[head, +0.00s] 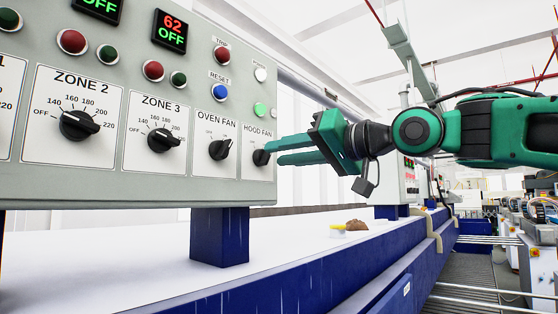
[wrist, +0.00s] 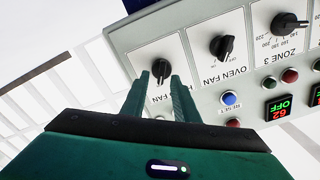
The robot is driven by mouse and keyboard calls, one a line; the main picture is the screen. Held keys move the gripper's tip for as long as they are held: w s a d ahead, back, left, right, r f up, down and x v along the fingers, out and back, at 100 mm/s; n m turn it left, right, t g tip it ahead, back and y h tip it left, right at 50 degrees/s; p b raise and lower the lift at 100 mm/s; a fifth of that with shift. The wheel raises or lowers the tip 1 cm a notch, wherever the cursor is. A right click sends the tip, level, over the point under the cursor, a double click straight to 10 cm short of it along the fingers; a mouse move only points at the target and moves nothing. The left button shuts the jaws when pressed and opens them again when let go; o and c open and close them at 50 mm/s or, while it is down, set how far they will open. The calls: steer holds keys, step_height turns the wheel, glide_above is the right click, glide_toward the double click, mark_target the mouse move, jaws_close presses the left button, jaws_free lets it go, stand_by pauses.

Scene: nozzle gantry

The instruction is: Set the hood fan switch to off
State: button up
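The hood fan switch (head: 259,158) is a black rotary knob on a white plate at the lower right end of the grey control panel. It also shows in the wrist view (wrist: 160,69), upside down. My green gripper (head: 275,151) reaches the panel from the right, its fingertips at the knob and partly covering it in the head view. In the wrist view my gripper (wrist: 160,83) has its two fingers apart, one on each side of the knob, with gaps showing. I cannot tell whether either finger touches it. The knob's exact setting is not readable.
The oven fan knob (head: 220,149) sits close by on the left, with the zone 3 knob (head: 163,140) beyond. A green button (head: 260,110) and a blue reset button (head: 220,92) are above. A blue post (head: 219,235) supports the panel over a white surface.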

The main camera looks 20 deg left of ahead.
steer(key=shift+x, duration=1)
steer(key=shift+d, duration=0.1)
jaws_close()
